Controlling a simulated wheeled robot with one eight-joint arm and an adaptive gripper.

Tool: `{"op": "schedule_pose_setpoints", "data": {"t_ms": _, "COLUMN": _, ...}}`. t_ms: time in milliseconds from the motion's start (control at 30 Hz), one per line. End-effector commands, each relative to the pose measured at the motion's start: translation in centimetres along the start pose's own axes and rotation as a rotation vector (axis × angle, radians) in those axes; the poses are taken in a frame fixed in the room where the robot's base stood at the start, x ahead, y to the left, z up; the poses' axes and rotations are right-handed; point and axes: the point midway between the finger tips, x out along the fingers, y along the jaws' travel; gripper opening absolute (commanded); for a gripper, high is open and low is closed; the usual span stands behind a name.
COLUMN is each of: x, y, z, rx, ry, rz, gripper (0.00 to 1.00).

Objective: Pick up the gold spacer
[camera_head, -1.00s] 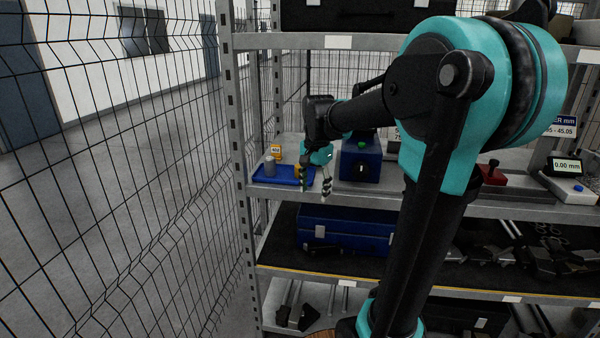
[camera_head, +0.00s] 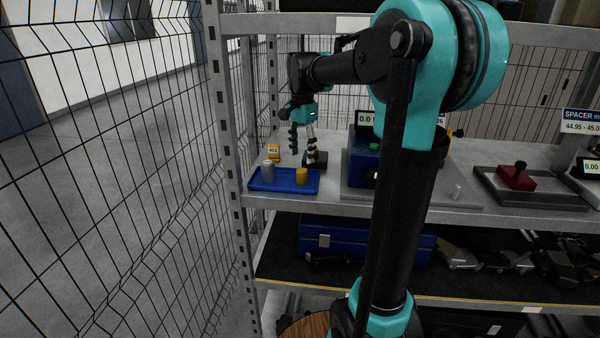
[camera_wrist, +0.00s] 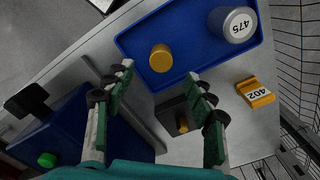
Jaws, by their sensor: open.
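The gold spacer (camera_head: 302,175) stands upright in a shallow blue tray (camera_head: 262,184) on the shelf. In the wrist view the gold spacer (camera_wrist: 161,58) lies beyond my fingertips, near the tray's edge. My gripper (camera_head: 302,140) hangs above and behind the tray. In the wrist view my gripper (camera_wrist: 158,82) has its two green-padded fingers spread apart with nothing between them. A silver cylinder (camera_head: 267,170) marked 475 (camera_wrist: 233,25) stands in the same tray, to the left of the spacer in the head view.
A yellow tag marked 402 (camera_head: 273,152) stands behind the tray. A small dark block (camera_head: 316,160) sits beside the tray. A blue box with a green button (camera_head: 363,158) stands to the right. Wire mesh (camera_head: 130,200) and a shelf post (camera_head: 224,130) bound the left.

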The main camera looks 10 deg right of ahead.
Motion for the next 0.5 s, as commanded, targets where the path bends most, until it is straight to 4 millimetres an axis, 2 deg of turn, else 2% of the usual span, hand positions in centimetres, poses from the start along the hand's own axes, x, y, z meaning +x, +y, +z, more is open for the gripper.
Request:
{"op": "schedule_pose_setpoints", "data": {"t_ms": 333, "x": 3.1, "y": 0.0, "z": 0.0, "rx": -0.001, "ry": 0.000, "rz": 0.000, "gripper": 0.55}}
{"op": "schedule_pose_setpoints", "data": {"t_ms": 500, "x": 5.7, "y": -0.1, "z": 0.0, "rx": -0.001, "ry": 0.000, "rz": 0.000, "gripper": 0.55}}
